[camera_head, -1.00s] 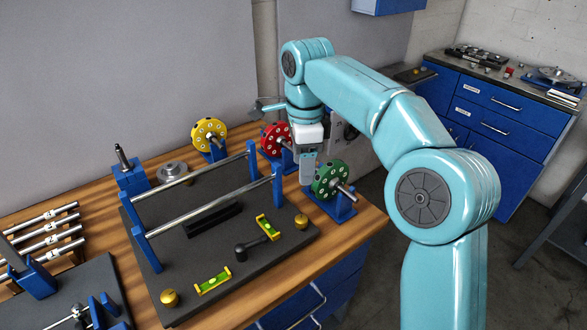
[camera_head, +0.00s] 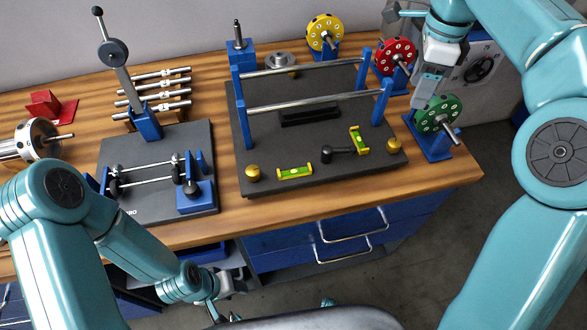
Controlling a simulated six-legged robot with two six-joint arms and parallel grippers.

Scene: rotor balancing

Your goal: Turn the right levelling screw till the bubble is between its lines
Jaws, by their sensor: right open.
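The right levelling screw is a brass knob (camera_head: 393,146) at the front right corner of the dark balancing stand (camera_head: 330,178). A matching left brass knob (camera_head: 252,173) is at the front left corner. Two yellow-framed green bubble levels lie on the stand, one along the front edge (camera_head: 295,172) and one turned near the right knob (camera_head: 359,140). The bubbles are too small to place against their lines. My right gripper (camera_head: 425,98) is open, pointing down beside the green rotor, above and right of the right knob. My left gripper (camera_head: 228,284) is low in front of the bench; its jaws are unclear.
A green rotor (camera_head: 437,113), a red one (camera_head: 395,56) and a yellow one (camera_head: 325,33) stand right and behind. Two steel rails (camera_head: 318,100) cross the stand between blue posts. A black handle (camera_head: 340,152) lies between the levels. Another fixture (camera_head: 150,180) stands left.

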